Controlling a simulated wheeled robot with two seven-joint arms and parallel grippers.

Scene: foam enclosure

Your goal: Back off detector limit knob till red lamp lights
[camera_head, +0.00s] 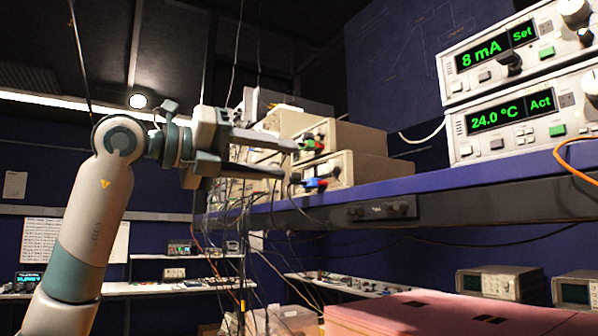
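My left gripper (286,159) reaches in from the left at shelf height. Its two fingers point right and are parted, with nothing seen between them. Its fingertips appear in front of or close to the stacked beige instrument boxes (362,137), whose fronts carry small knobs and red, green and blue connectors; the depth gap is unclear. I cannot tell which knob is the detector limit knob, and I make out no lit red lamp. My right gripper is not in view.
A blue-edged shelf (480,187) carries the boxes. At right, two stacked controllers show green digits: the upper one (490,55) "8 mA Set", the lower one (515,118) "24.0 °C Act". Cables hang by the gripper. A pink foam enclosure (430,315) and small oscilloscopes (500,283) are below.

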